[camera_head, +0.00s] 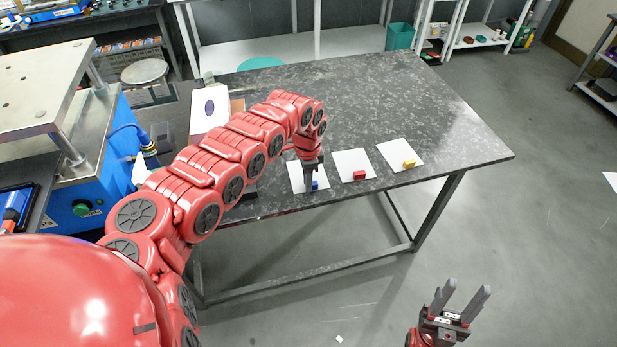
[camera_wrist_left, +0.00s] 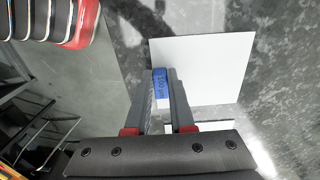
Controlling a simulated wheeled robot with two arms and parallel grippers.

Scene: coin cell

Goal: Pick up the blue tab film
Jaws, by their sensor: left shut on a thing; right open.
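The blue tab film (camera_head: 315,184) is a small blue block at a white sheet (camera_head: 296,170) near the table's front edge. My left gripper (camera_head: 311,183) comes down over it from above. In the left wrist view the blue tab film (camera_wrist_left: 160,84) sits between the two fingertips of the left gripper (camera_wrist_left: 161,78), which are shut on it. I cannot tell whether it is lifted off the sheet. My right gripper (camera_head: 462,300) is open and empty, low in front of the table at the bottom right.
A red block (camera_head: 360,175) and a yellow block (camera_head: 409,164) lie on two more white sheets to the right. A white box (camera_head: 209,112) stands on the table's left side. The right and back of the dark speckled table (camera_head: 440,115) are clear. A blue machine (camera_head: 95,205) stands at left.

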